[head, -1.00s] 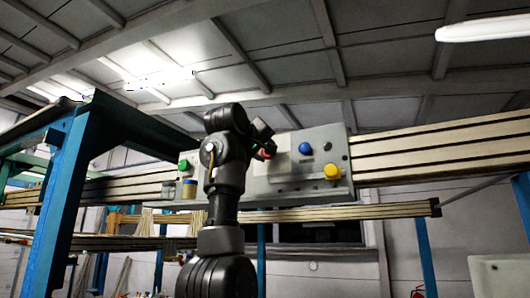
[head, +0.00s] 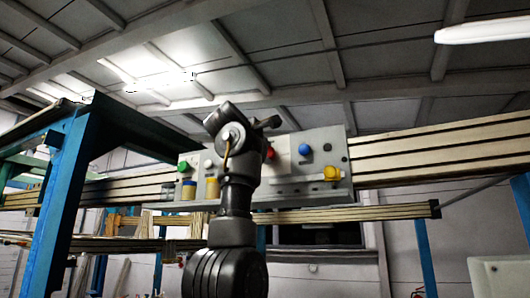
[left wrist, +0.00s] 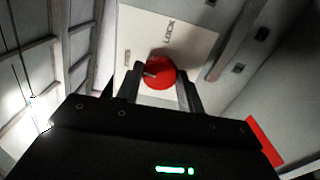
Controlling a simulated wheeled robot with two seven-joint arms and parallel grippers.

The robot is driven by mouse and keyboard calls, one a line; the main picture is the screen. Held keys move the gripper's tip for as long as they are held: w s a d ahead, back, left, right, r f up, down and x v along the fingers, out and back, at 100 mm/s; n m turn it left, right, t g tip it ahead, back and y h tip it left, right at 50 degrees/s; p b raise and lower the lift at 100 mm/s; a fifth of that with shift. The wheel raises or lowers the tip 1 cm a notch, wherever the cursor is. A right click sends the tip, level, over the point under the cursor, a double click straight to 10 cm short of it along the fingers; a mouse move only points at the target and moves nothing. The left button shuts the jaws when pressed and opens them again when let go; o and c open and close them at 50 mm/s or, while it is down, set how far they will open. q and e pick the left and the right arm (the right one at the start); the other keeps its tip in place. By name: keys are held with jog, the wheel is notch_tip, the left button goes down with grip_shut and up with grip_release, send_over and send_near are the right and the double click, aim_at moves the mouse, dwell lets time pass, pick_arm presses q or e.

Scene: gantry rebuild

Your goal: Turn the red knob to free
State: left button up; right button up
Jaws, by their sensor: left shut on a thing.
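The red knob (head: 270,153) sits on a grey panel (head: 285,188) on the rail, partly hidden behind my left arm. In the left wrist view, the red knob (left wrist: 162,74) lies between the two fingers of my left gripper (left wrist: 158,70), which is shut on it. A small pale mark shows on the knob's left part. A white plate (left wrist: 190,38) behind the knob carries the word LOCK. In the head view, my left gripper (head: 267,123) appears dark and tilted, just above the knob. My right gripper is not in view.
A blue knob (head: 304,149) and a yellow knob (head: 331,173) are to the right of the red knob. A green knob (head: 183,166) and a white knob (head: 208,164) are to the left. A blue steel post (head: 62,190) stands far left.

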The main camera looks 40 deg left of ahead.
pick_arm(q)
jog(key=shift+n, duration=0.7)
jog(key=o, duration=1)
jog(key=shift+s, duration=0.1)
jog(key=b+v, duration=0.6)
jog(key=v, duration=0.4)
jog(key=shift+s, duration=0.4)
